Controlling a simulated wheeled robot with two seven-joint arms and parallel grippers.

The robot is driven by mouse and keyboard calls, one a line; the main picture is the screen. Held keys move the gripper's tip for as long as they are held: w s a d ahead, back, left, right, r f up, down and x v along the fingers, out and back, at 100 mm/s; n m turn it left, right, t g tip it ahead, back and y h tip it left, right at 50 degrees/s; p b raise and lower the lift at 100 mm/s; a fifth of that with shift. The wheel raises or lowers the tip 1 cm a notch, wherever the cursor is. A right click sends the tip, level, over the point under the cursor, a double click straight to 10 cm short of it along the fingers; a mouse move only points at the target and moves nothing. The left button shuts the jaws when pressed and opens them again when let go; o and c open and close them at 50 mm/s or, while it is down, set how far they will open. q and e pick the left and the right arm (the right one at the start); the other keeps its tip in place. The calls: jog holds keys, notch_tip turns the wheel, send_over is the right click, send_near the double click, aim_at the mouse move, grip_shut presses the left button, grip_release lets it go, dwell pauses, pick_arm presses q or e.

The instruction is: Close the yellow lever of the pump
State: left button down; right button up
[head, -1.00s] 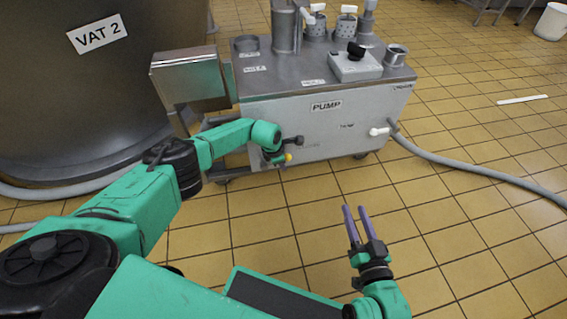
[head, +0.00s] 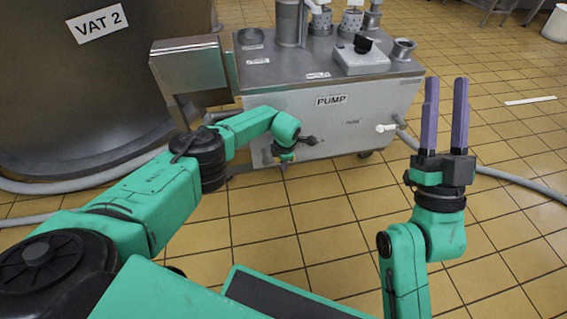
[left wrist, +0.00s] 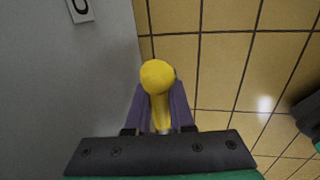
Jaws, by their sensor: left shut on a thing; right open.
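The pump (head: 330,115) is a grey metal box on wheels, labelled PUMP on its front. Its yellow lever (left wrist: 157,85) shows in the left wrist view, with a round knob end between the purple fingers of my left gripper (left wrist: 158,108), which is shut on it. In the head view my left gripper (head: 284,156) is at the lower left of the pump's front, and my own arm largely hides the lever there. My right gripper (head: 443,115) is open and empty, its purple fingers pointing up, in front of the pump's right side.
A white-handled valve (head: 386,128) and a grey hose (head: 500,180) are at the pump's right. VAT 2 (head: 80,90) stands at the left, with a hose along its base. A grey box (head: 188,75) is on the pump's left side. Tiled floor in front is clear.

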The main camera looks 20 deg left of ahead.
pick_arm(q)
jog(key=shift+d+f, duration=0.1)
pick_arm(e)
jog(key=shift+s+d+r+y, duration=0.1)
jog(key=shift+s+r+y, duration=0.2)
jog(key=shift+r, duration=0.35)
jog(key=shift+w, duration=0.1)
pick_arm(q)
jog(key=c, duration=0.8)
grip_release()
pick_arm(e)
jog(key=shift+w, duration=0.1)
